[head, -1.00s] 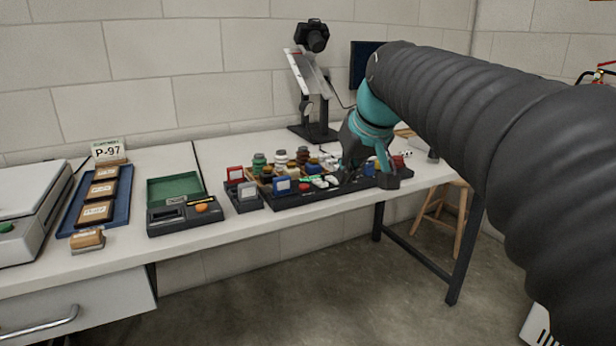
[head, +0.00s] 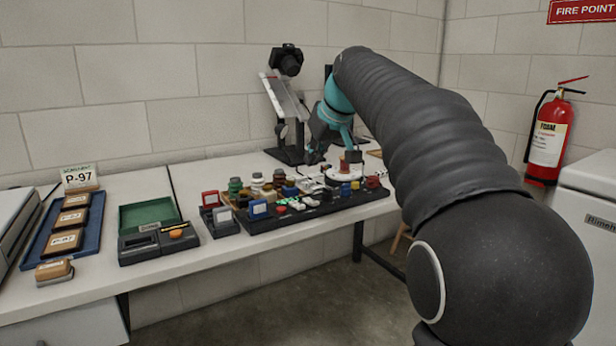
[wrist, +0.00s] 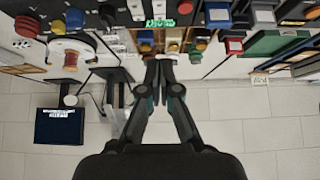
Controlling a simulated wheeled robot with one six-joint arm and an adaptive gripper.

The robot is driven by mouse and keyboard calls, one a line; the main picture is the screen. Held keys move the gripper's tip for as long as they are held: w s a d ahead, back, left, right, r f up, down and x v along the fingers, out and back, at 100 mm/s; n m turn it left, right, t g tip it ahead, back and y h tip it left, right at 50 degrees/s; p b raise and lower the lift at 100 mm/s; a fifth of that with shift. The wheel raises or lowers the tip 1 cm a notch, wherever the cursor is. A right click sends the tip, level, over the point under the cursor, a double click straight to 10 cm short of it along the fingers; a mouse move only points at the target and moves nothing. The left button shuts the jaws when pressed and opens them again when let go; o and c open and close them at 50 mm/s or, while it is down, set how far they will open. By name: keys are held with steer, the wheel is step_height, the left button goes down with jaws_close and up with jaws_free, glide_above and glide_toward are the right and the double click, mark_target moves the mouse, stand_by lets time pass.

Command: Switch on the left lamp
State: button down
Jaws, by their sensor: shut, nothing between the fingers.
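I cannot pick out the left lamp for certain. A copy stand (head: 286,105) with a black camera (head: 287,60) and a slanted pale panel stands at the back of the bench. A small dark rounded part on it could be a lamp head, but I cannot tell. A black panel (head: 318,213) in front carries several coloured buttons, switches and knobs; labels are too small to read. My gripper (head: 318,152) is above the back of this panel, right of the stand. In the wrist view its fingers (wrist: 160,68) are together and empty, beside the coloured knobs.
A white round base (head: 340,178) with a red and tan part stands near the panel's back right. A dark monitor (wrist: 60,126) shows in the wrist view.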

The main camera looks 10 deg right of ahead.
glide_above(297, 205)
steer(key=f, duration=0.5)
steer(key=s+f, duration=0.1)
steer(key=f, duration=0.1)
steer(key=shift+d+f, duration=0.25)
steer(key=shift+d, duration=0.15)
step_height(297, 205, down, 3)
steer(key=shift+s+d+b, duration=0.1)
steer(key=shift+s+b, duration=0.05)
steer(key=shift+b, duration=0.35)
steer(key=shift+f, duration=0.4)
